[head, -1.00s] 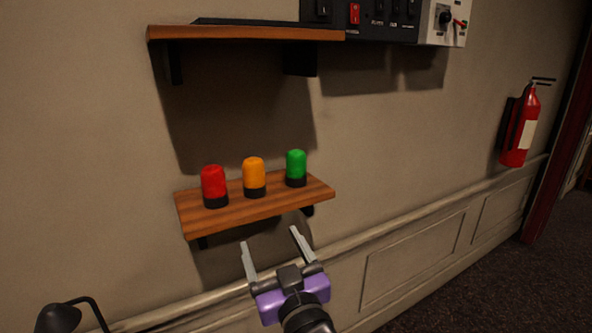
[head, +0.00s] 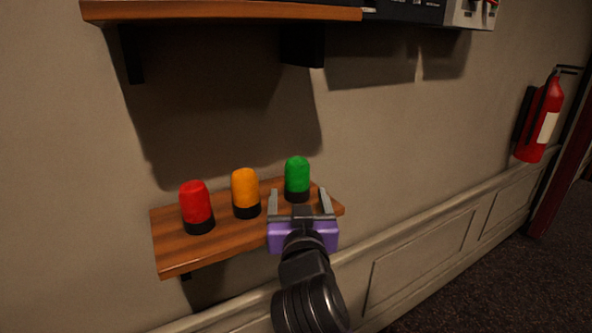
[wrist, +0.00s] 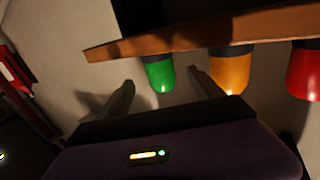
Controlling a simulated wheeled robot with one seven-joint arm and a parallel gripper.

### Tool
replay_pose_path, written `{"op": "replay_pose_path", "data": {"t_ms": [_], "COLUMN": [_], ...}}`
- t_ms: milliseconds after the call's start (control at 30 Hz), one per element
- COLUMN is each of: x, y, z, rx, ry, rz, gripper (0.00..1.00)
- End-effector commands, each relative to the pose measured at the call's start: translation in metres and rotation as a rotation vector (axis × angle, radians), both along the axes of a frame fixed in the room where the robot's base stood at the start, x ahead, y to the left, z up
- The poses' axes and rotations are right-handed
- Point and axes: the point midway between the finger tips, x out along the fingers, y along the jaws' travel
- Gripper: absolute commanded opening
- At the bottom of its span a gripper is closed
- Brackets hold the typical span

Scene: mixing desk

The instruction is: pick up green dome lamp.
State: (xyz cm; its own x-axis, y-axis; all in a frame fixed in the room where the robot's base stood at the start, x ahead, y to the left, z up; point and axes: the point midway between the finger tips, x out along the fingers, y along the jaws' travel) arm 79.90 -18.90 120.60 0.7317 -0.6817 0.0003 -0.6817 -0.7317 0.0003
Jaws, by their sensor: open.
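The green dome lamp (head: 297,174) stands upright on its black base at the right end of a small wooden shelf (head: 172,255) on the wall. My gripper (head: 298,194) is open, its two fingers pointing at the shelf, one on each side of the green lamp's base in the head view. In the wrist view, which looks upside down, the green lamp (wrist: 159,76) lies between and beyond the open fingertips (wrist: 161,78). The fingers do not appear to touch it. My gripper's body hides part of the shelf's front edge.
An orange lamp (head: 245,187) stands left of the green one, and a red lamp (head: 196,203) stands further left. A larger wooden shelf (head: 220,12) juts out above. A fire extinguisher (head: 541,120) hangs on the wall at right. Wall right of the small shelf is clear.

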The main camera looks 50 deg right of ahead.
Motion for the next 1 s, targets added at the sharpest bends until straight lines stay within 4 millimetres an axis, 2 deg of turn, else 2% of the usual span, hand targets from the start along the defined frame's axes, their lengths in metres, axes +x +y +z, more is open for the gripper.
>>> {"op": "replay_pose_path", "data": {"t_ms": [367, 700, 1000], "x": [0.021, 0.053, 0.056], "y": [-0.022, -0.052, -0.054], "z": [0.0, -0.003, -0.004], "rx": [0.001, 0.001, 0.001], "ry": [0.003, 0.001, 0.0], "rz": [-0.004, -0.003, -0.001], "gripper": [0.76, 0.76, 0.76]}}
